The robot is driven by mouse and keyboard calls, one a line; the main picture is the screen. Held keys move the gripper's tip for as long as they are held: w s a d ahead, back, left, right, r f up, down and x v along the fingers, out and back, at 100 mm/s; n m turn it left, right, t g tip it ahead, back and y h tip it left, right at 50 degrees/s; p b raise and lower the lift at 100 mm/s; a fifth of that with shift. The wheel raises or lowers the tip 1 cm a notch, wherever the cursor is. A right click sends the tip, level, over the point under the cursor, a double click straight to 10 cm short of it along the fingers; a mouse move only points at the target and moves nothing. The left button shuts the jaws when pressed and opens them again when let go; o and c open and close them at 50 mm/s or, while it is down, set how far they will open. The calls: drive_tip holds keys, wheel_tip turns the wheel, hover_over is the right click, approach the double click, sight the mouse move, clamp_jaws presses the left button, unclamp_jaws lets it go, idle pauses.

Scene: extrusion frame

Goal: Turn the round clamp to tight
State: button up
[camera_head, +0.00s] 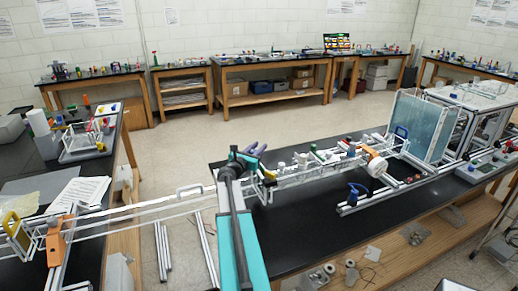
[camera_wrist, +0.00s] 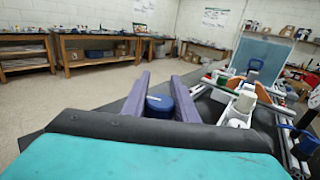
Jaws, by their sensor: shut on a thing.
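My gripper (camera_head: 255,151) is over the left end of the clamp-lined rail on the black bench in the head view. In the wrist view its two purple fingers (camera_wrist: 161,80) stand on either side of a round blue knob (camera_wrist: 160,104), and they are shut on it. The knob appears to be the round clamp, but its lower part is hidden by my gripper body. I cannot tell from its face how far it is turned. In the head view the arm hides the knob.
A frame of aluminium rails (camera_head: 345,208) with an orange-and-white round part (camera_head: 375,165) lies to the right. A clear panel box (camera_head: 420,122) stands behind it. A long rail bridge (camera_head: 140,215) runs left to another bench. The floor behind is clear.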

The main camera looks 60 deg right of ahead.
drive_tip(key=shift+s+f+m+g, duration=0.1)
drive_tip(key=shift+s+m+g, duration=0.15)
drive_tip(key=shift+g, duration=0.25)
drive_tip(key=shift+s+a+m+g+y+b, duration=0.15)
drive_tip(key=shift+s+m+g+y+b, duration=0.3)
drive_tip(key=shift+m+g, duration=0.9)
drive_tip(key=shift+s+a+m+g+y+b, duration=0.1)
drive_tip(key=shift+s+m+g+y+b, duration=0.4)
drive_tip(key=shift+g, duration=1.3)
drive_tip(key=shift+s+a+m+g+y+b, duration=0.15)
drive_tip(key=shift+m+g+y+b, duration=0.35)
drive_tip(key=shift+m+g, duration=1)
drive_tip(key=o, duration=1)
drive_tip(key=shift+o, duration=0.3)
drive_tip(key=shift+r, duration=0.3)
